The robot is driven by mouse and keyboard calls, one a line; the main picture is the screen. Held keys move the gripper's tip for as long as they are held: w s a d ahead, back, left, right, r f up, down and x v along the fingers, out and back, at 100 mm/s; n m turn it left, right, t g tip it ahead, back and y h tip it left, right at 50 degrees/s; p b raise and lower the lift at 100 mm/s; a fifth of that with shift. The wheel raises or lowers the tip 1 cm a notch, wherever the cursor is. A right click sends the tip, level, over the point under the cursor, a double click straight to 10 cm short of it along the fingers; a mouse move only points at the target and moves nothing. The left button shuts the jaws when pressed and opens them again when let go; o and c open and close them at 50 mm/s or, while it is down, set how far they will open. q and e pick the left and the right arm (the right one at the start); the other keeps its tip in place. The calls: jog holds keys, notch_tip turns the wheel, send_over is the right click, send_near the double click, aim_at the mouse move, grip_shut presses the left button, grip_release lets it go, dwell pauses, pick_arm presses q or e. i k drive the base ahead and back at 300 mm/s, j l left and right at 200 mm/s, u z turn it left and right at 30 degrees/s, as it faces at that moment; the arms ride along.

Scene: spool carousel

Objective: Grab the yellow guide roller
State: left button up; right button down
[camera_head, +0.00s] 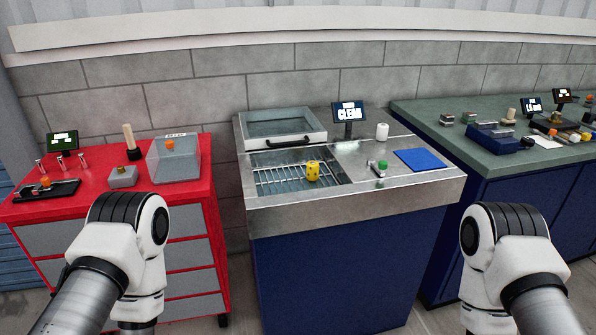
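A yellow guide roller (313,171) with dark spots sits on the wire rack (275,179) in the open basin of the metal wash station. It lies near the middle of the basin, toward the right end of the rack. My two arms come in from the bottom left and bottom right, well short of the station. Only their white and black links show; neither gripper is in view. Nothing covers the roller.
The basin's hinged glass lid (283,124) stands behind it. A blue pad (420,159), a white cylinder (382,131) and a small green-topped item (382,165) are on the station's right deck. A red cabinet (105,185) with a clear box (173,160) stands left; a green-topped bench (480,150) stands right.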

aim_at(312, 169)
jog(key=i+l, duration=0.3)
jog(key=l, duration=0.15)
jog(key=i+l, duration=0.3)
jog(key=l, duration=0.15)
jog(key=i+l+u, duration=0.1)
jog(key=i+l, duration=0.2)
jog(key=l, duration=0.15)
